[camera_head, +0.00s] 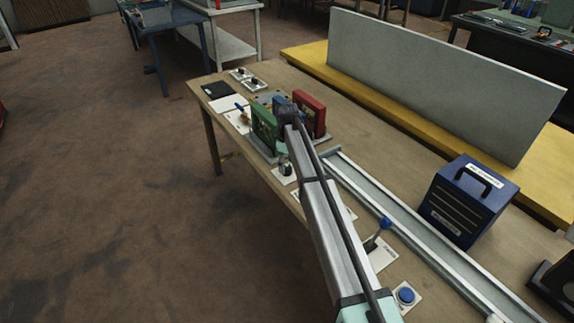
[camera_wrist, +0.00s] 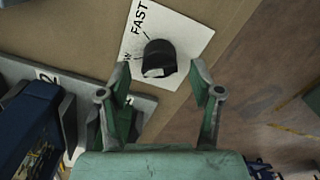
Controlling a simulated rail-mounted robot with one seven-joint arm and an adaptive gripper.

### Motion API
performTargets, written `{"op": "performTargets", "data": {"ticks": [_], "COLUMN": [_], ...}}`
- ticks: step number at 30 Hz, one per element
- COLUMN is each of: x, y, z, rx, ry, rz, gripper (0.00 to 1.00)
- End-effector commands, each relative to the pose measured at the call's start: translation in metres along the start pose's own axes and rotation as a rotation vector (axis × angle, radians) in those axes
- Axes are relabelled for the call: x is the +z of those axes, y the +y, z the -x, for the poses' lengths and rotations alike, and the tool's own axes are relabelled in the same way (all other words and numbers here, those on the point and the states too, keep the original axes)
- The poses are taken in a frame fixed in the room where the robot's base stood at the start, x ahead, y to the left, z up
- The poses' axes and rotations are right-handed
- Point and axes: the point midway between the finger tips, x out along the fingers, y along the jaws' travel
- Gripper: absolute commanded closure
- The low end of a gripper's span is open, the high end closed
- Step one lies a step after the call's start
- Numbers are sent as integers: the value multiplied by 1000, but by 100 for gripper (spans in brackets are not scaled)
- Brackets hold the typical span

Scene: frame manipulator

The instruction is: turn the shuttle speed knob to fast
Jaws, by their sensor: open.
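The shuttle speed knob (camera_wrist: 158,57) is black with a pale patch on its near side. It stands on a white plate (camera_wrist: 190,38) printed FAST; a second label beside the knob is mostly hidden. My gripper (camera_wrist: 160,68) is open and empty in the wrist view. Its two green fingers are spread wide, with the knob between and just beyond their tips. I see no contact, and the height gap cannot be told. In the head view, a small dark knob on a white plate (camera_head: 284,176) shows beside my arm; my fingers cannot be made out there.
In the head view, a green box (camera_head: 264,126) and a red box (camera_head: 310,114) stand near my arm's far end. A metal rail (camera_head: 390,217), a blue-handled lever (camera_head: 384,223), a blue button (camera_head: 406,295) and a blue case (camera_head: 468,199) are to the right. The bench edge is close by.

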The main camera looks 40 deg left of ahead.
Motion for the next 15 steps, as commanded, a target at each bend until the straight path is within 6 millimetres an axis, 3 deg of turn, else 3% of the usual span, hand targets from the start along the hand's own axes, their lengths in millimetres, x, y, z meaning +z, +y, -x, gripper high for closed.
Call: {"op": "performTargets", "data": {"ticks": [6, 15], "x": [0, 0], "y": [0, 0], "z": [-17, -20], "rx": [0, 0], "ry": [0, 0], "rz": [0, 0], "gripper": [35, 35]}}
